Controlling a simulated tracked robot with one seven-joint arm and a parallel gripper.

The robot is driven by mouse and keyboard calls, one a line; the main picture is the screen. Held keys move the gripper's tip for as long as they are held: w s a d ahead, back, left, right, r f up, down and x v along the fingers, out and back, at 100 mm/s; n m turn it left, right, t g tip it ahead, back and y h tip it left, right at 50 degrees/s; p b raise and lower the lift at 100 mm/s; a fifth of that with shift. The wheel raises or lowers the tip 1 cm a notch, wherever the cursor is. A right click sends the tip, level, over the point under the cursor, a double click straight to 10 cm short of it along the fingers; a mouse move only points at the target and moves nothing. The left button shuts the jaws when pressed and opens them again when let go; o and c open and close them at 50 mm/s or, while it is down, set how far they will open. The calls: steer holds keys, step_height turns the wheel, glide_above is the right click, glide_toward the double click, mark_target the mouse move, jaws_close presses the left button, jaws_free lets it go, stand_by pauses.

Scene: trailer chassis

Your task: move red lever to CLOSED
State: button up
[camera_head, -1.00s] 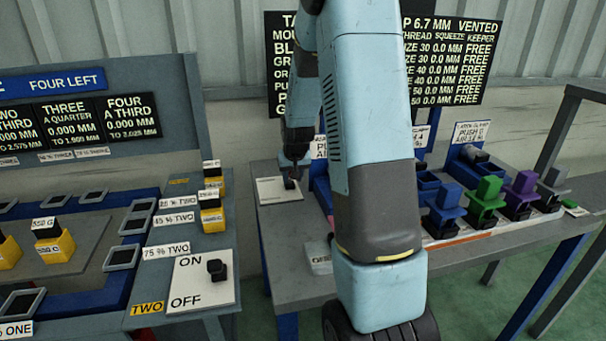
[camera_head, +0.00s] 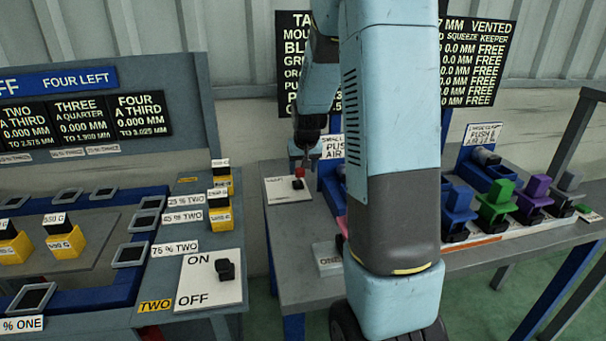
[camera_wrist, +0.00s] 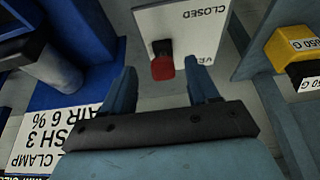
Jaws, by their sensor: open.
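The red lever (camera_wrist: 163,66) stands on a white plate (camera_wrist: 205,35) in the wrist view. The word CLOSED shows upside down on the plate, and a second label is partly cut off near the right edge. The lever has a dark base and a red tip. In the head view the red lever (camera_head: 299,173) is a small red and black shape on the white plate (camera_head: 279,192) at the left end of the right-hand table. My gripper (camera_wrist: 163,85) is open and empty, with its two fingers apart and the red tip between and just beyond them. Contact cannot be told.
A blue clamp block (camera_wrist: 80,45) is left of the plate in the wrist view, and a yellow weight (camera_wrist: 297,50) is at right. In the head view an ON/OFF switch plate (camera_head: 208,282) is on the left bench. Coloured clamps (camera_head: 497,205) line the right table.

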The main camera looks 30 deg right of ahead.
steer(key=d+v, duration=0.1)
steer(key=v, duration=0.7)
steer(key=shift+s+a+r, duration=0.3)
steer(key=shift+a+r, duration=0.05)
steer(key=shift+a, duration=0.1)
steer(key=s+a+r+n, duration=0.1)
steer(key=s+a+r, duration=0.2)
steer(key=s, duration=0.6)
steer(key=s+a+r+n, duration=0.1)
steer(key=s+a+r, duration=0.3)
steer(key=s, duration=0.5)
steer(key=s+a+r+t+y, duration=0.1)
steer(key=s+a+r, duration=0.3)
steer(key=s, duration=0.5)
steer(key=shift+s+a+n, duration=0.35)
steer(key=shift+a+n, duration=0.05)
steer(key=shift+a, duration=0.35)
